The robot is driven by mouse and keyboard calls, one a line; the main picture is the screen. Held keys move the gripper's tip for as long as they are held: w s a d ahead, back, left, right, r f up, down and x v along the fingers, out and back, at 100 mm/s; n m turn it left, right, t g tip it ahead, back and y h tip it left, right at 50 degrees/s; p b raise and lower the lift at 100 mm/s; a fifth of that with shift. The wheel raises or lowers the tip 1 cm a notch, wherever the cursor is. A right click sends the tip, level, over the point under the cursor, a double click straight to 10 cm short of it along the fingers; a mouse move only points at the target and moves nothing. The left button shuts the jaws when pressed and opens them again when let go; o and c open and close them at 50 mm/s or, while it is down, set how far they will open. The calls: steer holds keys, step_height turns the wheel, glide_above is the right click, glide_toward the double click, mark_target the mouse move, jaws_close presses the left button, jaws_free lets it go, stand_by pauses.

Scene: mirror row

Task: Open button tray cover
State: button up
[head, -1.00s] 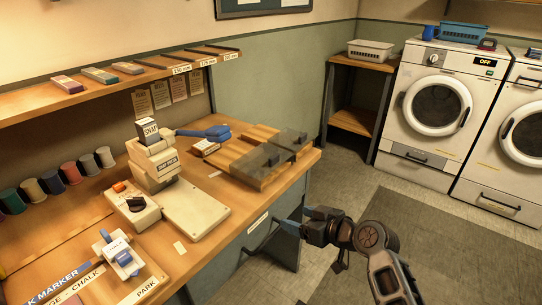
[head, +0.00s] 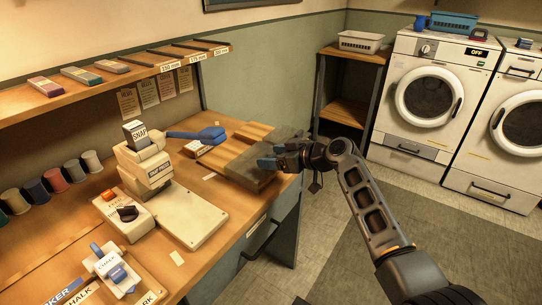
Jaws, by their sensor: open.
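The wooden button tray (head: 232,150) lies at the far right end of the bench in the head view. A dark grey, see-through cover (head: 246,172) lies flat over its near right part. A second grey cover is mostly hidden behind my gripper. I cannot tell whether the fingertips touch a cover. Any buttons under the covers are too dark to make out.
A snap press (head: 148,165) and its pale base plate (head: 193,215) stand left of the tray. A blue-handled tool (head: 205,135) lies behind. A shelf (head: 105,85) runs above. Washing machines (head: 432,95) stand at the right, with open floor before them.

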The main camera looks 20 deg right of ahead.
mark_target(245, 153)
steer(key=shift+w+a+f, duration=0.25)
steer(key=shift+w+a, duration=0.1)
steer(key=shift+w, duration=0.1)
jaws_close()
steer(key=shift+w+a+f+b, duration=0.15)
steer(key=shift+w+b, duration=0.1)
steer(key=shift+b, duration=0.2)
steer(key=w+a+b, duration=0.1)
steer(key=w+b, duration=0.1)
steer(key=w+a+b, duration=0.2)
steer(key=b, duration=0.1)
steer(key=w+a+b, duration=0.1)
steer(key=w+b, duration=0.1)
steer(key=b, duration=0.1)
steer(key=shift+w+a+f, duration=0.15)
steer(key=shift+w+a, duration=0.1)
steer(key=shift+a, duration=0.05)
steer(key=shift+w+a+r+b, duration=0.25)
steer(key=shift+w+a+b, duration=0.1)
steer(key=shift+w, duration=0.1)
jaws_free()
